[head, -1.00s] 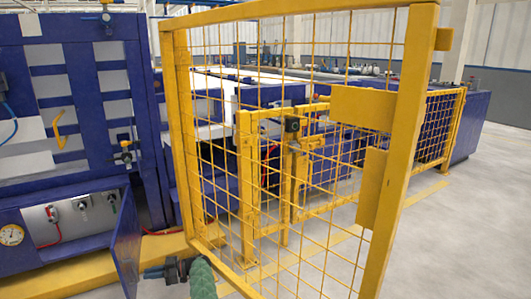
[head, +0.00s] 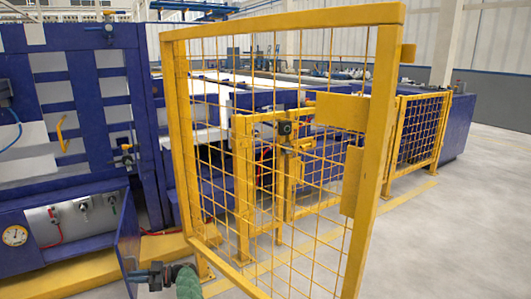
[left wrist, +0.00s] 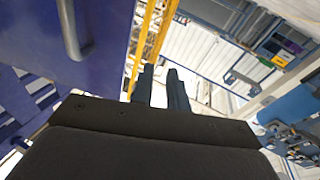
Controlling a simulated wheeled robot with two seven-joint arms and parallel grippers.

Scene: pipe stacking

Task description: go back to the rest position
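My left gripper (head: 136,273) is at the bottom of the head view, left of the green part of my arm. It is beside the open blue cabinet door, in front of the yellow mesh gate. In the left wrist view its two dark fingers (left wrist: 163,86) stand a little apart with bright background between them, so it is open and empty. My right gripper is not in view.
A yellow mesh gate (head: 385,130) stands open across the middle. The blue machine (head: 85,125) is at the left, with its open cabinet door (head: 128,230) low down and a gauge (head: 14,236). Yellow fencing (head: 418,130) runs behind. The floor (head: 460,235) at right is clear.

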